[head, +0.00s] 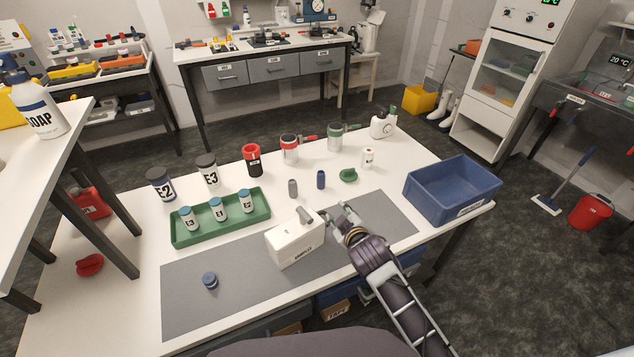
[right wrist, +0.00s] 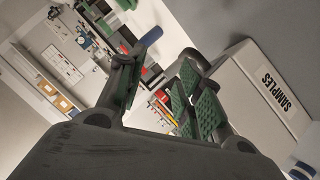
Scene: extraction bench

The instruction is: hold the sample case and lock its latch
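The white sample case (head: 292,247), labelled SAMPLES, stands upright on the grey mat (head: 230,301). A grey lever-like piece (head: 305,215), which looks like its latch, sticks up at its top; I cannot tell its exact position. My right gripper (head: 338,213) is beside the case's right side, near the top, with its fingers apart. In the right wrist view the fingers with green pads (right wrist: 162,82) have a gap with nothing held between them. The case (right wrist: 262,88) shows at the right there, close to one finger; contact is unclear. My left gripper is out of view.
A green tray (head: 222,232) with several small jars stands left behind the case. Grey (head: 292,188) and blue (head: 321,180) small cylinders and a green lid (head: 348,176) lie behind. A blue cap (head: 210,280) is on the mat. A blue bin (head: 453,190) stands right.

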